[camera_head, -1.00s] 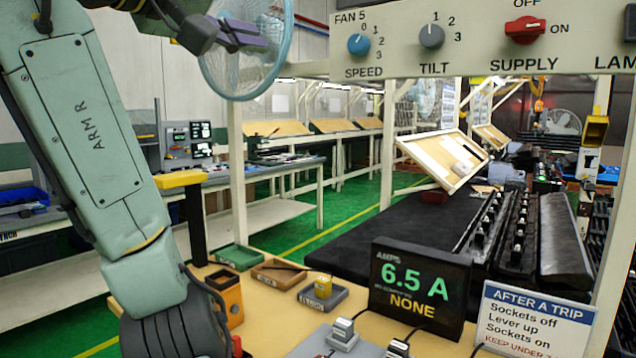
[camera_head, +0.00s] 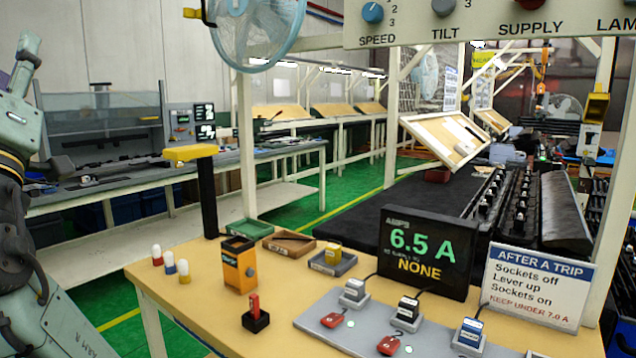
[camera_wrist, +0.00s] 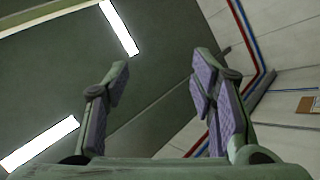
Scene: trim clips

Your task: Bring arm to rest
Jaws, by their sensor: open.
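My gripper (camera_wrist: 158,88) is open and empty in the wrist view, its two purple-padded fingers spread apart and pointing up at the ceiling. In the head view my arm is folded in at the far left edge, beside the wooden bench (camera_head: 330,270) and clear of it. The gripper's fingers are not clearly visible in the head view; at most a small part shows at the upper left edge.
On the bench stand a display (camera_head: 424,250) reading 6.5 A, a trip sign (camera_head: 536,283), an orange box (camera_head: 239,265), a socket board (camera_head: 360,325) and small trays (camera_head: 333,260). A fan (camera_head: 256,25) and a control panel (camera_head: 490,20) are above. A yellow-topped post (camera_head: 206,200) stands near my arm.

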